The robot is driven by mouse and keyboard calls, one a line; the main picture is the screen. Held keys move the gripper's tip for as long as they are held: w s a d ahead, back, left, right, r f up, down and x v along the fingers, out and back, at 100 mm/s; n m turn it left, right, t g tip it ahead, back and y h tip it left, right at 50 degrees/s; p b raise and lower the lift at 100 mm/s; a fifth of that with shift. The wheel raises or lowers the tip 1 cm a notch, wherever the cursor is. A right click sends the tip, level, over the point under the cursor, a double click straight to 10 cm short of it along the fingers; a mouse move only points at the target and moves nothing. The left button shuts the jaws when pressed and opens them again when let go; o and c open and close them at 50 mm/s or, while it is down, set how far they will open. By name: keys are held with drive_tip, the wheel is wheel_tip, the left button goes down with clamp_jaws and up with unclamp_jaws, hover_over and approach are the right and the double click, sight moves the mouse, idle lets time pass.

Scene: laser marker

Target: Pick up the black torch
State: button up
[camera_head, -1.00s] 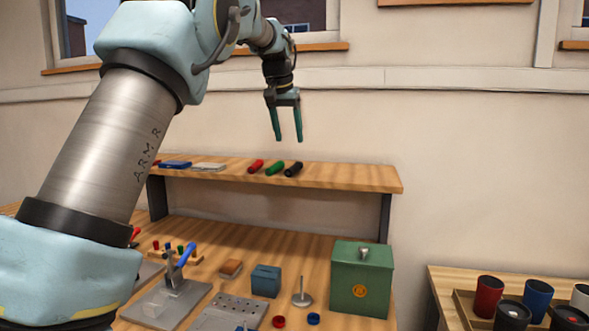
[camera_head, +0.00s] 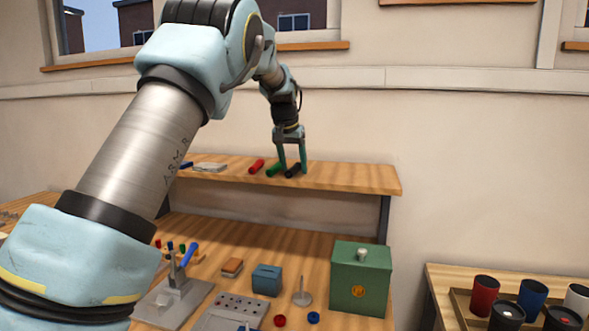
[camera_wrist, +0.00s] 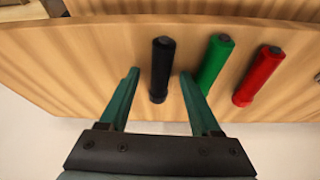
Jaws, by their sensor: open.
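The black torch (camera_head: 294,170) lies on the raised wooden shelf, at the right end of a row of three torches. In the wrist view the black torch (camera_wrist: 162,68) lies between the two green fingers of my gripper (camera_wrist: 160,84), which are spread apart. My gripper (camera_head: 293,171) is at shelf height in the head view, pointing down, its fingers partly covering the torch. The right finger in the wrist view is in the gap between the black torch and the green torch (camera_wrist: 215,62). No finger visibly touches the black torch.
A red torch (camera_wrist: 259,75) lies beyond the green one. The shelf (camera_head: 350,177) is clear to the right of the torches. Below are a green box (camera_head: 361,277), a blue box (camera_head: 267,280) and a lever press (camera_head: 177,285). Cups stand in a tray at the right.

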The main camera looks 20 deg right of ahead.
sight(293, 167)
clamp_jaws()
idle(0.4)
drive_tip(key=shift+r, duration=0.1)
wheel_tip(293, 167, up, 10)
drive_tip(key=b, duration=0.1)
idle(0.6)
